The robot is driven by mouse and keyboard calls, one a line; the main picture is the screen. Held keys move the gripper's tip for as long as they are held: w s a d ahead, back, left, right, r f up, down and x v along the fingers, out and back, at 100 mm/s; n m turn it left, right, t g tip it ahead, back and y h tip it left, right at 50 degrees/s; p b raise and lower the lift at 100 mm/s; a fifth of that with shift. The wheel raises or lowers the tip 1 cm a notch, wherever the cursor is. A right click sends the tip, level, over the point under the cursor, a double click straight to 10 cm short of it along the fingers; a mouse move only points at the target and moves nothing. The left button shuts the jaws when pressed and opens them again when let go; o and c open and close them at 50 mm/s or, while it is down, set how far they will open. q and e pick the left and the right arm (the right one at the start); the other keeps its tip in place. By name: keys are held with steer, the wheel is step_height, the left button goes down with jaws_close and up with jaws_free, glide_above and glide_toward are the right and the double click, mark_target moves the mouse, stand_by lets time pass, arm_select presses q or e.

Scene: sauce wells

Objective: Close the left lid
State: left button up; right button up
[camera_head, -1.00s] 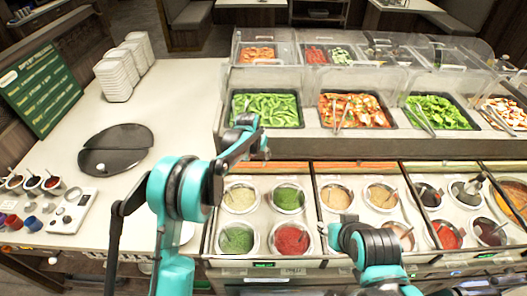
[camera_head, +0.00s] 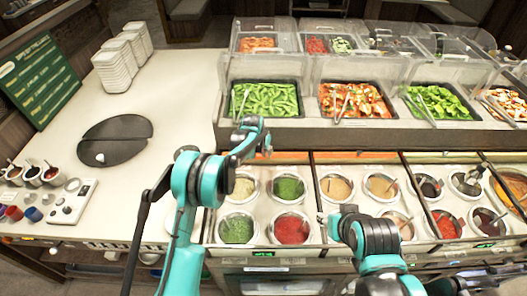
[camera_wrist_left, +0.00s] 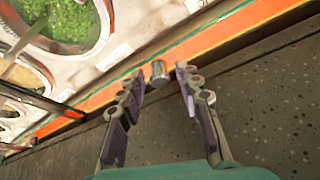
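The left sauce section (camera_head: 264,202) holds several round wells in the camera_head view. An orange strip (camera_head: 262,157) runs along its back edge; it looks like the edge of the raised left lid. In the left wrist view, this orange strip (camera_wrist_left: 105,93) carries a short grey knob (camera_wrist_left: 159,72). My left gripper (camera_head: 262,140) is at the back of the left section. In the wrist view its fingers (camera_wrist_left: 168,80) are apart, with the knob between their tips; firm contact cannot be told.
Food trays, such as the green one (camera_head: 268,99), stand behind the wells under clear covers (camera_head: 265,68). More sauce sections lie to the right. A dark round board (camera_head: 115,135), stacked white containers (camera_head: 112,70) and a small control panel (camera_head: 74,203) are on the left counter.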

arm_select(q)
jaws_close()
steer(key=s+b, duration=0.5)
steer(key=s, duration=2.9)
steer(key=shift+s, duration=0.1)
steer(key=shift+o, duration=2.2)
jaws_free()
steer(key=shift+r, duration=0.1)
steer(key=v, duration=1.2)
